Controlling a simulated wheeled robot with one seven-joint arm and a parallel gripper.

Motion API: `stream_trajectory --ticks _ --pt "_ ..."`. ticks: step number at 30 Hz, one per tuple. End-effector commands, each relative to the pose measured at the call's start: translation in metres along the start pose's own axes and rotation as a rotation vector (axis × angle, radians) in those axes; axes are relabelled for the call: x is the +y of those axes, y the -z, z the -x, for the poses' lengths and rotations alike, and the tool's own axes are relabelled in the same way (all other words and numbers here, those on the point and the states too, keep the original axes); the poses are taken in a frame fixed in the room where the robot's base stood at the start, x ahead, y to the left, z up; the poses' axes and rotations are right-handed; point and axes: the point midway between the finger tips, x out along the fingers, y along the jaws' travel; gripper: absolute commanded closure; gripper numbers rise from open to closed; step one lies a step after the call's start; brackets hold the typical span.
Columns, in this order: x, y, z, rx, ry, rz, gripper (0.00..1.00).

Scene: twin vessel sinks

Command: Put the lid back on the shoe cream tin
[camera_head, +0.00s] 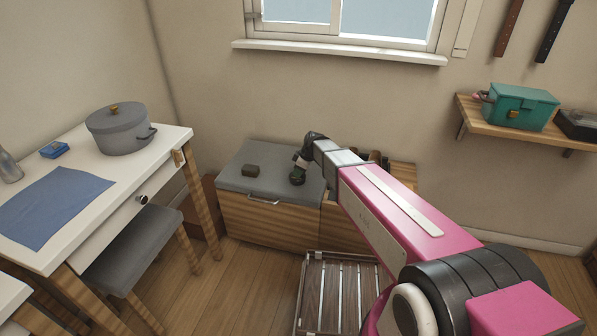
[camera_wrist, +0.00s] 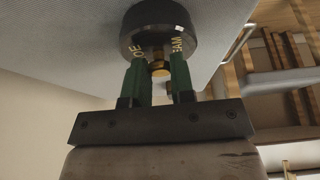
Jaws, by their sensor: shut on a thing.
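In the wrist view my gripper (camera_wrist: 160,75) has its two green fingers on either side of a small gold knob (camera_wrist: 160,69). I take the knob as part of the shoe cream lid, and the fingers are shut on it. Just beyond the fingertips is a dark round body (camera_wrist: 160,22) with gold letters, "OE" and "EAM" showing, the shoe cream tin or its lid. I cannot tell where lid and tin meet, or whether they touch. In the head view my gripper (camera_head: 298,177) is low over the grey bench top (camera_head: 262,188), and lid and tin cannot be made out.
Items stand behind my arm at the bench's right end. A slatted rack (camera_head: 325,292) is on the floor in front. A white table (camera_head: 100,210) with a grey pot (camera_head: 121,132) is to the left.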

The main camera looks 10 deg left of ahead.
Motion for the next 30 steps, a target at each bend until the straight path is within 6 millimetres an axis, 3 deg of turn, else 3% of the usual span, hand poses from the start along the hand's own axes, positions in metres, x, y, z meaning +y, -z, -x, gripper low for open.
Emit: stream_trajectory --ticks 9,10,12,18,21,30 --pt "0.0 -0.0001 -0.0002 0.0 0.0 0.0 1.0" --pt "0.0 -0.0001 -0.0002 0.0 0.0 0.0 0.71" --pt "0.0 -0.0001 -0.0002 0.0 0.0 0.0 0.48" --pt "0.0 -0.0001 -0.0002 0.0 0.0 0.0 0.47" --pt "0.0 -0.0001 -0.0002 0.0 0.0 0.0 0.22" --pt "0.0 0.0001 0.0001 0.0 0.0 0.0 0.22"
